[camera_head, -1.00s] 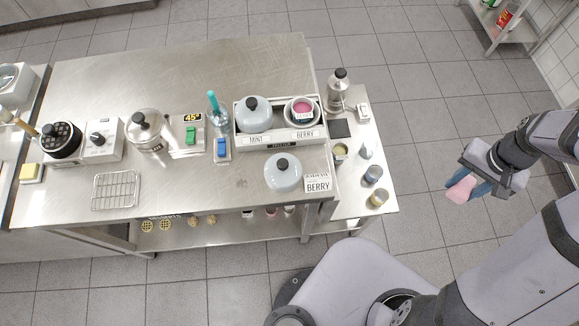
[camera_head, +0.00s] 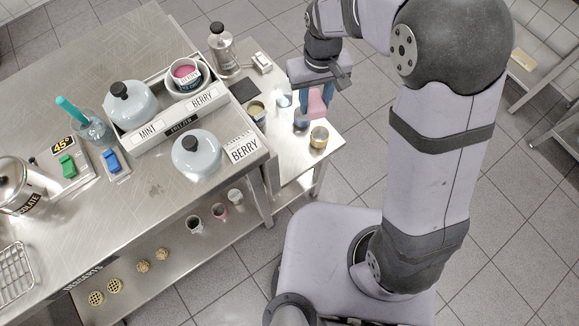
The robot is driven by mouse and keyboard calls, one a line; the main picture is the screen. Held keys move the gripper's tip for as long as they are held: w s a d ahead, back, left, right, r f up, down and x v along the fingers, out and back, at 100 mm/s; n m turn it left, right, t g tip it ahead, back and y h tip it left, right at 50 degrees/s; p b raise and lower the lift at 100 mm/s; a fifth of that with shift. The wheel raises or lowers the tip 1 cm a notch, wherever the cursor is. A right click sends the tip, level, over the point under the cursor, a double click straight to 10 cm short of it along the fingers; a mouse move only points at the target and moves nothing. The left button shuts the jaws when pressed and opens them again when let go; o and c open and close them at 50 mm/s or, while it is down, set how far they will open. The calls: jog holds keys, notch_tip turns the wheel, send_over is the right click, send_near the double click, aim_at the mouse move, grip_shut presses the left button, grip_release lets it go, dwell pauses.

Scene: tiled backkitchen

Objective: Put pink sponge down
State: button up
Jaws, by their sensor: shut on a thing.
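The pink sponge (camera_head: 317,103) is held between the blue fingers of my gripper (camera_head: 316,100). My gripper is shut on it and points down, over or beside the right part of the small side table (camera_head: 330,136). From this angle I cannot tell whether the sponge touches anything below. A dark blue-topped jar (camera_head: 301,120) and a gold-topped jar (camera_head: 319,137) stand close to it. The gripper's body and wrist hide part of the table behind.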

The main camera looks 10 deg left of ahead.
jog(key=n+b, duration=0.2)
jog(key=b, duration=0.4)
send_over(290, 162)
jog(key=w+a, duration=0.1)
jog(key=w, duration=0.2)
notch_tip(290, 162, down, 5)
jog(key=shift+s+d+r+n, duration=0.55)
jog(key=shift+s+r+n, duration=0.4)
jog(key=shift+s, duration=0.5)
notch_tip(290, 162, down, 18)
jog(key=shift+f+b, duration=0.1)
jog(key=shift+b, duration=0.25)
jog(key=shift+f, duration=0.1)
jog(key=shift+f, duration=0.1)
jog(key=o, duration=1)
notch_tip(290, 162, up, 12)
jog(key=shift+r, duration=0.2)
